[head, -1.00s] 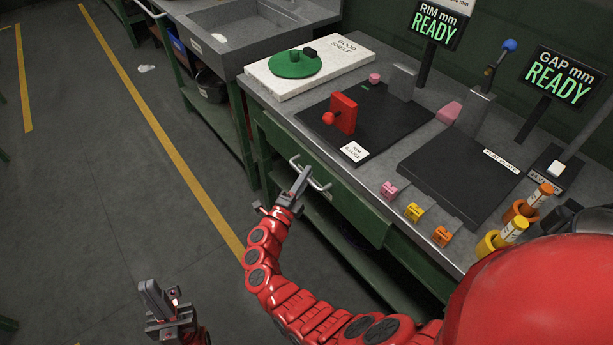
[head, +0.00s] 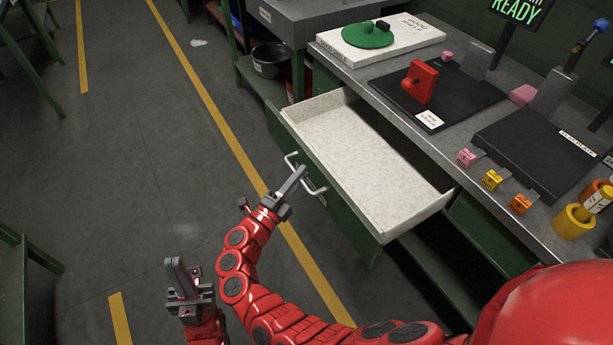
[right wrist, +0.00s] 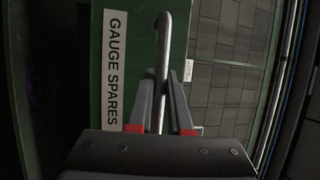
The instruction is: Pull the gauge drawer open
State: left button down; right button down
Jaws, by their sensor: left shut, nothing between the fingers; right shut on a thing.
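The gauge drawer (head: 368,165) is pulled out from the bench, and its pale, empty-looking inside shows. Its green front (head: 332,192) carries a metal bar handle (head: 316,190). My right gripper (head: 297,177) is shut on this handle. In the right wrist view the handle (right wrist: 163,50) passes between the fingers of the right gripper (right wrist: 160,85), beside the label "GAUGE SPARES" (right wrist: 115,80). My left gripper (head: 178,275) is shut and empty, low over the floor, apart from the drawer.
On the bench above are a red gauge block (head: 419,82) on a black plate, a white shelf board (head: 410,37) with a green disc, and several small coloured blocks. A black bowl (head: 271,58) sits on a lower shelf at left. Floor in front is clear.

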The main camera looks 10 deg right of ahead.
jog(key=shift+s+a, duration=0.2)
jog(key=shift+a, duration=0.4)
jog(key=c, duration=0.8)
grip_release()
jog(key=shift+c, duration=0.2)
